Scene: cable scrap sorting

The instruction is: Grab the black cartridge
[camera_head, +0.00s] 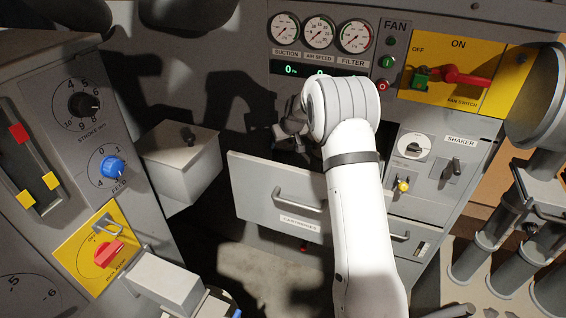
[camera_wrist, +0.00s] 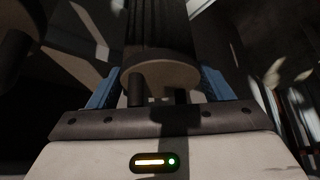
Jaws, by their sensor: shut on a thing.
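The black cartridge (camera_wrist: 157,30) is a dark, ribbed cylinder with a brownish round end cap (camera_wrist: 158,76) facing the wrist camera. In the wrist view it stands between the blue fingers of my gripper (camera_wrist: 157,88), one on each side, and my gripper is shut on it. The far end of the cartridge runs out of the top of that view. In the head view my white arm hides most of the gripper, and I cannot make out the cartridge there.
A drawer labelled cartridges (camera_head: 252,198) stands pulled out, partly behind my arm. A grey box (camera_head: 178,172) juts out on the left. Gauges (camera_head: 318,33) and a yellow fan switch panel (camera_head: 425,62) are on the back wall. Grey pipes (camera_head: 472,248) stand on the right.

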